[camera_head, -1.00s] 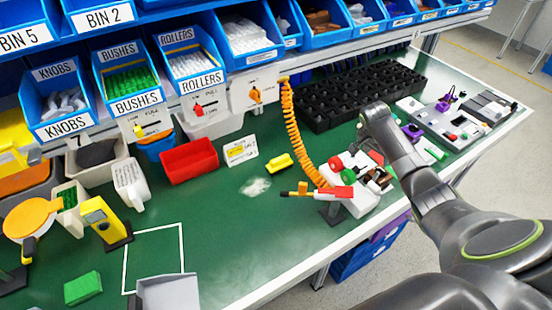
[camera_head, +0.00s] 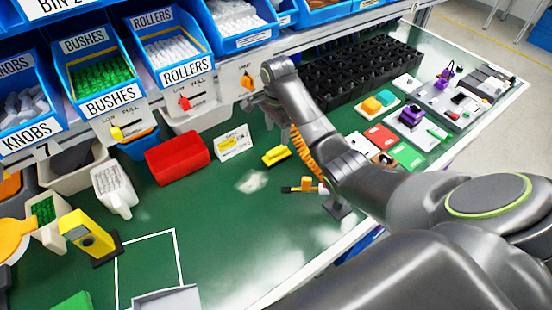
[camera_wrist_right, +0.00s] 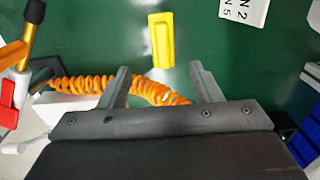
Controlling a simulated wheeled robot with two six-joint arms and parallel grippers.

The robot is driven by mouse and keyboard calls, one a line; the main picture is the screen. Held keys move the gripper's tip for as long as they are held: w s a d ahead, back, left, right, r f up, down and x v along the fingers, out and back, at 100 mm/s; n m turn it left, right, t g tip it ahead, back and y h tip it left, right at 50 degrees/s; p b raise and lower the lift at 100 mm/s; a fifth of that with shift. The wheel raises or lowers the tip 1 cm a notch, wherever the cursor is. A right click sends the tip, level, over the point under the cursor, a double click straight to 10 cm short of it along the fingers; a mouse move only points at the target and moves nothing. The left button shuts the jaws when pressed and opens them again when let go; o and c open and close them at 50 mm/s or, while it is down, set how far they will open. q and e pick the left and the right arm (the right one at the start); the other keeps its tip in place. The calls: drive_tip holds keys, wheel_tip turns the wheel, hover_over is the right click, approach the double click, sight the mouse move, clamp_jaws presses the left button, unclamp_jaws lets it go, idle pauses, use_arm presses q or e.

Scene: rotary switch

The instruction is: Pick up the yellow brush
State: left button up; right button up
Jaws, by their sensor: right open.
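The yellow brush (camera_head: 276,156) lies on the green bench top, right of the red bin and the small printed card. In the right wrist view the yellow brush (camera_wrist_right: 161,40) lies just beyond my right gripper (camera_wrist_right: 159,78), roughly between the lines of its two fingers. My right gripper is open with nothing between its fingertips, and it hangs above the bench. In the head view the right gripper (camera_head: 268,112) is seen from behind, near the brush, with its fingers partly hidden. My left gripper is not in view.
An orange coiled hose (camera_wrist_right: 140,88) runs under the right gripper's fingers. An orange-tipped tool on a stand (camera_head: 305,186) is close to the brush. A red bin (camera_head: 177,158) and a printed card (camera_head: 233,143) lie to the left. A black grid tray (camera_head: 360,75) is behind.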

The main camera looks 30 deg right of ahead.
sight(277, 150)
wheel_tip(277, 150, down, 6)
drive_tip(key=shift+w+d, duration=0.1)
drive_tip(key=shift+f+p, duration=0.35)
drive_tip(key=shift+f, duration=0.45)
drive_tip(key=shift+w+f, duration=0.1)
drive_tip(key=shift+f, duration=2)
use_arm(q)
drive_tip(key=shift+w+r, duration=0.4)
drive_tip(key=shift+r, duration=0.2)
use_arm(e)
drive_tip(key=shift+c, duration=0.5)
drive_tip(key=c, duration=0.9)
drive_tip(key=shift+c, duration=0.4)
drive_tip(key=shift+r, duration=0.15)
